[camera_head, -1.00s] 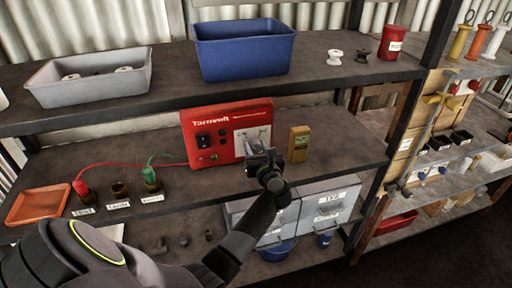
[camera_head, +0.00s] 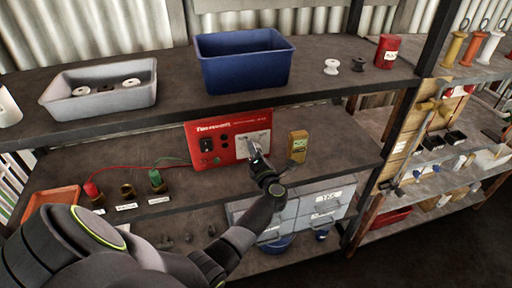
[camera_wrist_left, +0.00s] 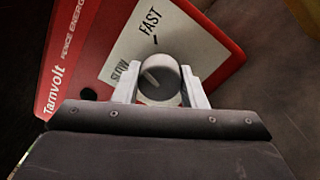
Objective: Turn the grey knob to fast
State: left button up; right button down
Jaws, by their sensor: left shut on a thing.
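The red Tarnvolt unit (camera_head: 228,151) stands on the middle shelf, with a pale dial plate on its right side. My left gripper (camera_head: 256,152) is at that plate and hides the knob in the head view. In the left wrist view, the round grey knob (camera_wrist_left: 160,78) sits between the two pale fingers of my left gripper (camera_wrist_left: 160,88), which is shut on it. The knob's white line slants up and left, between the SLOW word (camera_wrist_left: 125,72) and the FAST word (camera_wrist_left: 150,20), nearer SLOW. My right gripper is not in view.
A yellow meter (camera_head: 298,146) stands just right of the unit. Red and green leads run left to posts (camera_head: 156,182) near an orange tray (camera_head: 55,199). A blue bin (camera_head: 243,64) and a grey bin (camera_head: 98,94) sit on the shelf above.

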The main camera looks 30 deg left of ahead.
pick_arm(q)
jog(key=m+p, duration=0.2)
jog(key=m, duration=0.2)
jog(key=shift+r, duration=0.15)
jog(key=shift+m+p, duration=0.7)
jog(key=shift+m, duration=0.5)
jog(key=o, duration=1)
